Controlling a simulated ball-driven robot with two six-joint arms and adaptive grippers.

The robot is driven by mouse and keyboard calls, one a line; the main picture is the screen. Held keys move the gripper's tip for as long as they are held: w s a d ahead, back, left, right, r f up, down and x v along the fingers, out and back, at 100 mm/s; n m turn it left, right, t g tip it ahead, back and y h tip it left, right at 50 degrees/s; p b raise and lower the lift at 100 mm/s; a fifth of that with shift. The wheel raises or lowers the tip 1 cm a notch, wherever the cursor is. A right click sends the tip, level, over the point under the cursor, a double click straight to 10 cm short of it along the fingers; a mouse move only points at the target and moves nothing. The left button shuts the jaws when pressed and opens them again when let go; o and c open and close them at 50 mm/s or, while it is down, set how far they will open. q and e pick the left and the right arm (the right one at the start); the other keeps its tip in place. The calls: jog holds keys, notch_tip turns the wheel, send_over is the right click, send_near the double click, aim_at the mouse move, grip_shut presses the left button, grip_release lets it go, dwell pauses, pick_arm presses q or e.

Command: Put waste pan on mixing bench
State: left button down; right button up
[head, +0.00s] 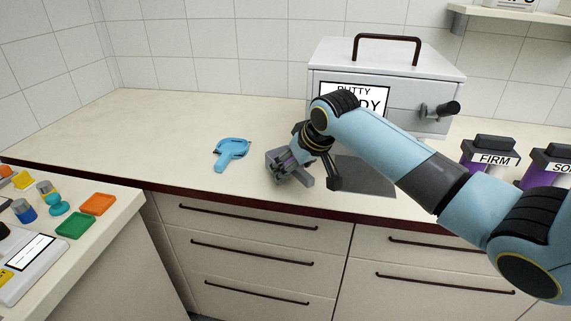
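A small blue pan with a short handle (232,149), which looks like the waste pan, lies on the back counter left of the middle. Its handle points toward the front edge. My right gripper (288,170) is low over the same counter, just right of the pan and apart from it. Its fingers are seen at an angle, so I cannot tell whether they are open or shut. I see nothing clearly held in it. A pale bench at the lower left (118,209), likely the mixing bench, stands across a gap from the counter. My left gripper is not in view.
A putty box (437,68) stands behind my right arm, with a grey mat (375,178) before it. Purple jars (486,160) stand at the right. The bench carries a green tile (76,224), an orange tile (97,204) and a scale-like device (28,262). The counter's left part is clear.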

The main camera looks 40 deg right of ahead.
jog(key=shift+w+d, duration=0.1)
jog(key=shift+w, duration=1.65)
jog(key=shift+f, duration=0.75)
jog(key=o, duration=1.4)
jog(key=shift+f, duration=0.1)
jog(key=v, duration=0.7)
jog(key=shift+s+r+p, duration=0.15)
jog(key=shift+r+p, duration=0.15)
